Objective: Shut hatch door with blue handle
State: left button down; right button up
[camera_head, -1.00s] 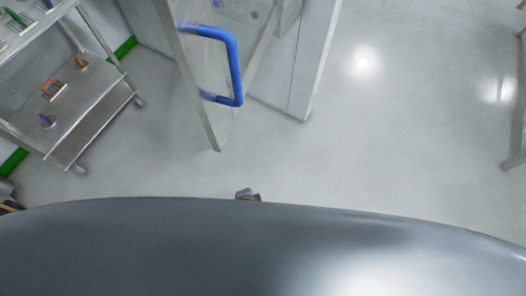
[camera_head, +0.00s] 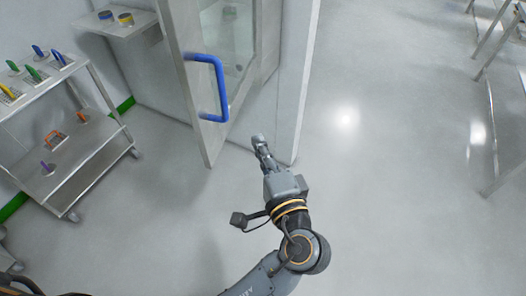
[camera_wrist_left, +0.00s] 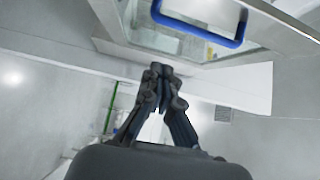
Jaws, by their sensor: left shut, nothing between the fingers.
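The hatch door (camera_head: 193,98) stands open in the head view, swung out toward me from the hatch opening (camera_head: 232,42). Its blue handle (camera_head: 222,88) is a bent bar on the door's right-hand face. My right gripper is not in view.
A steel cart (camera_head: 88,165) with colored tools stands at the left. A small shelf (camera_head: 128,27) holds round containers behind the door. A wall panel (camera_head: 296,90) edges the hatch on the right. Steel frames (camera_head: 490,110) stand at far right. The floor between is clear.

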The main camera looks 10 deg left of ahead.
pick_arm(q)
jog(key=w+a+p, duration=0.3)
jog(key=w+a, duration=0.3)
jog(key=shift+a, duration=0.2)
